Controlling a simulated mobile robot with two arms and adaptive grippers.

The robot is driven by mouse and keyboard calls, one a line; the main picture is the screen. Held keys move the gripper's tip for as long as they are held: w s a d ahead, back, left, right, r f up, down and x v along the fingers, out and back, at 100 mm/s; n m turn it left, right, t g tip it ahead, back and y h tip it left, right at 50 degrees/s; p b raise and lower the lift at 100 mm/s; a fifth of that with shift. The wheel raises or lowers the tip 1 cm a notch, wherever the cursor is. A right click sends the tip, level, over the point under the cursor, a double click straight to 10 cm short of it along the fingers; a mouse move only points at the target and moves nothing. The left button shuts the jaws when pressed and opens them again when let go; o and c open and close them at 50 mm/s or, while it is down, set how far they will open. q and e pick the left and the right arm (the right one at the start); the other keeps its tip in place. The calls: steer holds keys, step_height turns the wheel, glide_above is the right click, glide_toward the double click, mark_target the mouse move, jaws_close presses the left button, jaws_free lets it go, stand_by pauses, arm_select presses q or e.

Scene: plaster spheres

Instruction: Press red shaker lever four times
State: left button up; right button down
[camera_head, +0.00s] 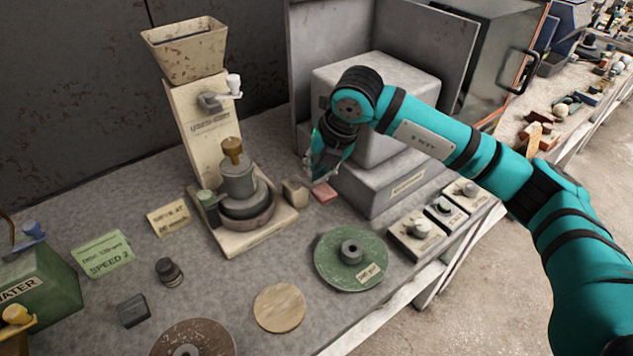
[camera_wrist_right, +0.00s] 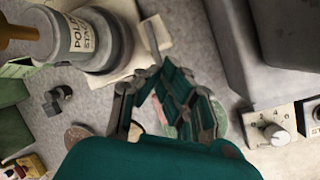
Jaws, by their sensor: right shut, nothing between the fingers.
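A small red lever or pad (camera_head: 323,192) shows low at the foot of a grey boxy machine (camera_head: 393,184), beside the polishing stand (camera_head: 240,232). My right gripper (camera_head: 318,176) is shut and empty, pointing down just above the red piece. I cannot tell whether it touches it. In the right wrist view the gripper's fingers (camera_wrist_right: 165,75) come together, and they hide the surface around the lever. My left gripper is not in view.
A beige block (camera_head: 295,193) stands just left of the red piece. A green disc (camera_head: 365,255) lies in front, and control boxes with knobs (camera_head: 421,229) sit at the right. A hopper column (camera_head: 204,120) rises behind the stand.

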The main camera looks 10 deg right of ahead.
steer(key=shift+s+d+f+b, duration=0.1)
steer(key=shift+s+f+b, duration=0.2)
steer(key=shift+f+b, duration=0.35)
steer(key=shift+s+d+f+b, duration=0.1)
steer(key=shift+s+f+b, duration=0.15)
steer(key=shift+f+b, duration=0.4)
stand_by(1.0)
stand_by(0.6)
steer(key=r, duration=0.1)
steer(key=w+r+p, duration=0.1)
steer(key=r+p, duration=0.1)
steer(key=r, duration=0.1)
steer(key=shift+w+a, duration=0.25)
steer(key=shift+w, duration=0.1)
steer(key=shift+r, duration=0.2)
steer(key=r, duration=0.1)
steer(key=w+r+p, duration=0.1)
steer(key=r, duration=0.1)
steer(key=w+a+r+p, duration=0.1)
steer(key=shift+r, duration=0.15)
stand_by(0.3)
steer(key=shift+s+d, duration=0.1)
stand_by(0.7)
